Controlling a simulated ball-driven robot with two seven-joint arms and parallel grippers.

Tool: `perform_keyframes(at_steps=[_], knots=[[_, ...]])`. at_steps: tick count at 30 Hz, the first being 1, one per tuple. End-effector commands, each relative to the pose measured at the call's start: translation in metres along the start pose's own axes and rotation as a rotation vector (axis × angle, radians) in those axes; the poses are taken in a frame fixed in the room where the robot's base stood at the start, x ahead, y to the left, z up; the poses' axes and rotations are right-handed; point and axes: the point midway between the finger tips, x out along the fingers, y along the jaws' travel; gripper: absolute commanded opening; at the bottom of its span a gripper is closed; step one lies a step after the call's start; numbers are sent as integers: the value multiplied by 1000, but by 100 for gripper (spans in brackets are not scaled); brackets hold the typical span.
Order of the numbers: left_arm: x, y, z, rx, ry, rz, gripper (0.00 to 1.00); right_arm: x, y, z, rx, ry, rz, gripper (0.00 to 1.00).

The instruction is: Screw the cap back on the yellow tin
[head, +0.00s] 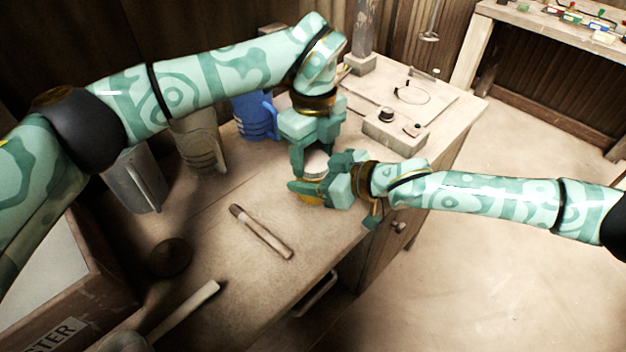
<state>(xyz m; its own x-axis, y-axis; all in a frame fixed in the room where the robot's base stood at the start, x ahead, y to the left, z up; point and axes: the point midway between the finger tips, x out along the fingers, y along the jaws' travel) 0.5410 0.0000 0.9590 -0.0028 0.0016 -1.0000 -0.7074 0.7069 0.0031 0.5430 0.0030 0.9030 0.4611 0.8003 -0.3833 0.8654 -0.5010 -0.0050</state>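The yellow tin (311,199) stands on the bench, mostly hidden by my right gripper. My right gripper (320,186) comes in from the right with its fingers around the tin and looks shut on it. A pale, round cap (316,162) is right above the tin. My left gripper (314,158) points down from above, with its fingers at either side of the cap, and looks shut on it. Whether the cap touches the tin's neck is hidden by the fingers.
A brush (262,232) lies on the bench in front of the tin. A blue jug (256,117), a beige jug (200,142) and a grey jug (137,181) stand at the back left. A press base with a control box (395,131) is behind right.

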Motion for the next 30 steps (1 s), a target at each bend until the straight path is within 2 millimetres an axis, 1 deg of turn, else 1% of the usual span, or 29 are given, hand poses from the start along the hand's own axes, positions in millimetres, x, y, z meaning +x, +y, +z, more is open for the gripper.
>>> perform_keyframes(at_steps=[1,2,3,8,12,15,21,22,23,24,30], knots=[[0,0,0,0,0,-1,37,0,0,0,0,1,-1,0],[0,0,0,0,0,-1,28,0,0,0,0,1,-1,0],[0,0,0,0,0,-1,27,0,0,0,0,1,-1,0],[-1,0,0,15,-1,-1,27,0,0,0,0,1,-1,0],[-1,0,0,208,-3,-2,27,0,0,0,-1,1,-1,0],[-1,0,0,281,-2,-2,27,0,0,0,-1,1,-1,0],[-1,0,0,282,-1,-2,27,0,-1,0,-1,1,-1,0],[-1,0,0,282,-1,-2,57,0,-1,0,-1,1,-2,0],[-1,0,0,282,-1,-2,65,0,-1,0,0,1,-2,0],[0,0,0,282,-1,-2,76,0,-1,0,0,1,-2,0],[0,0,0,282,0,-1,76,0,-2,-1,-1,2,-3,0]])
